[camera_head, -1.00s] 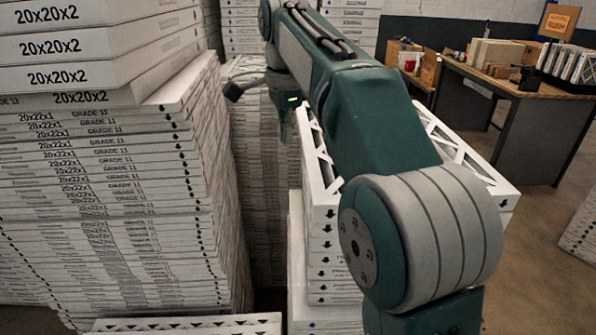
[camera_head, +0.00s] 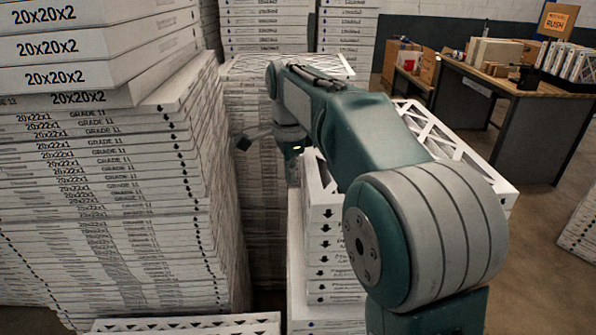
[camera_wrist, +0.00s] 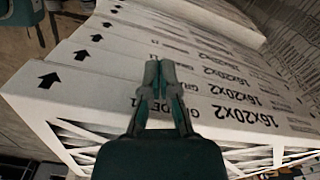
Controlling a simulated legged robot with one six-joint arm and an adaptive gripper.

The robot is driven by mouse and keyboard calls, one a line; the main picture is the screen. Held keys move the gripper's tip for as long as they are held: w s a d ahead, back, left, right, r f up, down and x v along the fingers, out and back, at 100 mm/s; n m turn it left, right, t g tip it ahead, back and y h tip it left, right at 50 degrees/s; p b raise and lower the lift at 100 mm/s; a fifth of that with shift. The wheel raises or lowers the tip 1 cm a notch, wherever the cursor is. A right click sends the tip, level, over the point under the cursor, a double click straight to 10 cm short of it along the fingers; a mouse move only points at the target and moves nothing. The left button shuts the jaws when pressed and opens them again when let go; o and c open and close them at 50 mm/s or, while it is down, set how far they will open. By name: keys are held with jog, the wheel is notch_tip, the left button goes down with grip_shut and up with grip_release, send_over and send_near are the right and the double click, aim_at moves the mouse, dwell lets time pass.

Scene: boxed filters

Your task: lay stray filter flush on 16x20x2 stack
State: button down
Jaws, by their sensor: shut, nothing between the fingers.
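The stack of 16x20x2 filters (camera_head: 331,243) stands behind my arm in the head view, with white lattice on its top face. In the wrist view the labelled edges (camera_wrist: 196,68) lie one against another, upside down. The topmost filter (camera_wrist: 245,113), also marked 16x20x2, has its lattice toward the bottom of that view. I cannot tell whether it is the stray filter or exactly how flush it lies. My gripper (camera_wrist: 159,68) is shut and empty, its fingertips in front of the edges; contact is unclear. In the head view, it (camera_head: 292,170) is beside the stack's left side.
A tall stack of 20x22x1 filters (camera_head: 110,230), topped by 20x20x2 filters (camera_head: 80,60), stands close on the left. More stacks (camera_head: 268,28) stand behind. A lattice-topped filter (camera_head: 190,325) is low in front. A workbench (camera_head: 520,115) stands at right, with open floor before it.

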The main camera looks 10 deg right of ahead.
aim_at(308, 161)
jog(key=shift+w+d, duration=0.15)
jog(key=shift+d, duration=0.5)
jog(key=shift+d, duration=0.1)
jog(key=shift+w+d, duration=0.2)
jog(key=shift+d, duration=0.9)
